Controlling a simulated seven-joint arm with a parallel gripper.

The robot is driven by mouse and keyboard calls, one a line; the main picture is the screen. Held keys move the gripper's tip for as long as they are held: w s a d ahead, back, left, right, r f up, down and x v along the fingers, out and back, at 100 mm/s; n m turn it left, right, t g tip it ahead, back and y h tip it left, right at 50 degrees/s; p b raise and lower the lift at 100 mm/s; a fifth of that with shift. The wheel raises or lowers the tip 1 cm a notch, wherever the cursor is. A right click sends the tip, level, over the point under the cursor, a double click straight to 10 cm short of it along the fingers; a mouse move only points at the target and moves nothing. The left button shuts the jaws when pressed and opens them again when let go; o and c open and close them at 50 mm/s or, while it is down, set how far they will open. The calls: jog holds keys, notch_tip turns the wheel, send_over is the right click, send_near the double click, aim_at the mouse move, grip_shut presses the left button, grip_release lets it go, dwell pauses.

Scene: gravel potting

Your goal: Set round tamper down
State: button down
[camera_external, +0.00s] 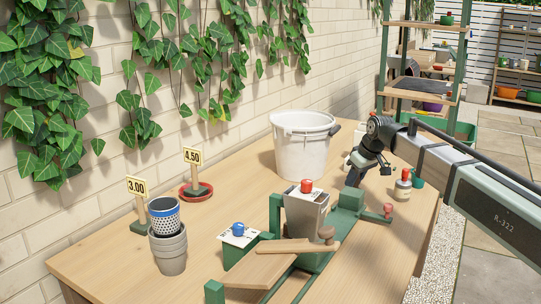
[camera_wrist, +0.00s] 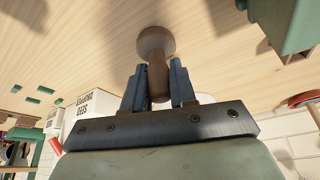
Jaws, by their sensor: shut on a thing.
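The round tamper (camera_wrist: 155,45) is a brown wooden piece with a round head and a narrower handle. In the wrist view my gripper (camera_wrist: 158,85) is shut on its handle, one blue-grey finger on each side. The head points away from the wrist, toward the wooden tabletop (camera_wrist: 90,40). I cannot tell whether the head touches the table. In the external view my gripper (camera_external: 368,172) is low over the right part of the table, right of the white bucket. The tamper cannot be made out there.
The white bucket (camera_external: 303,150) stands at the back. The green bench device (camera_external: 347,208) with a grey hopper (camera_external: 306,215) is in front of my gripper. A small red-topped bottle (camera_external: 402,188) stands close to its right. Stacked pots (camera_external: 168,250) are at left.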

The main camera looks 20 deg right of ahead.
jog(key=c, duration=0.9)
grip_release()
jog(key=v, duration=1.2)
jog(key=shift+r, duration=0.1)
